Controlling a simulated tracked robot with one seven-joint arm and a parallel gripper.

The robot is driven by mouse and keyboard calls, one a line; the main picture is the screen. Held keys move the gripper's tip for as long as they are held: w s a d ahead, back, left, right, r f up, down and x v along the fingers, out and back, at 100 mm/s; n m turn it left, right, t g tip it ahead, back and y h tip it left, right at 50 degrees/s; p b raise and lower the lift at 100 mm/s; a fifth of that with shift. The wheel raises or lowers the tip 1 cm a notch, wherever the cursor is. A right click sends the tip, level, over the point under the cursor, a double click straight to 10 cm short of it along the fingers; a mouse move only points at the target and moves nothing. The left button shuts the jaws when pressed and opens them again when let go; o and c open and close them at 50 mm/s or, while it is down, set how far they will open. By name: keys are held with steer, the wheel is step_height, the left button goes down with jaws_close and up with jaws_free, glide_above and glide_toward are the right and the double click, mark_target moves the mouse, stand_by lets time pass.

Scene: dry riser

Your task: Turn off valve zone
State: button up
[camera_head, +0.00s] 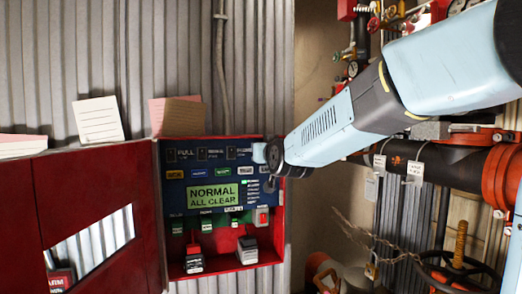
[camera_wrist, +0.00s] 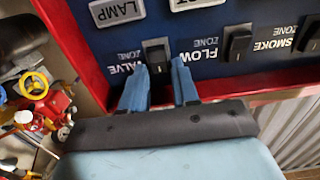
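The black rocker switch (camera_wrist: 157,54) beside the upside-down "VALVE ZONE" label (camera_wrist: 124,62) is on the dark blue panel in the wrist view. My gripper (camera_wrist: 160,72) has two blue fingers that stand apart, one on each side of the switch's near end. I cannot tell whether they touch the switch or the panel. In the head view, my arm reaches to the upper right of the blue panel (camera_head: 220,175) in the open red box. My wrist hides most of the gripper and the valve switch there. The green display (camera_head: 212,196) reads "NORMAL ALL CLEAR".
In the wrist view, the flow switch (camera_wrist: 237,42) and smoke switch (camera_wrist: 311,34) lie to the right. The red box door (camera_head: 95,220) hangs open at left. Pipes with a black handwheel (camera_head: 458,278) and a red coupling (camera_head: 503,176) stand at right.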

jaws_close()
steer(key=shift+f, duration=0.1)
steer(key=shift+s+f+t+y, duration=0.1)
steer(key=shift+f+t+y, duration=0.15)
steer(key=shift+t, duration=0.6)
steer(key=shift+f+t+y, duration=0.2)
steer(key=shift+t+y, duration=0.05)
steer(key=shift+t, duration=0.6)
steer(key=shift+o, duration=1.8)
jaws_free()
steer(key=v, duration=1.4)
steer(key=shift+f, duration=0.1)
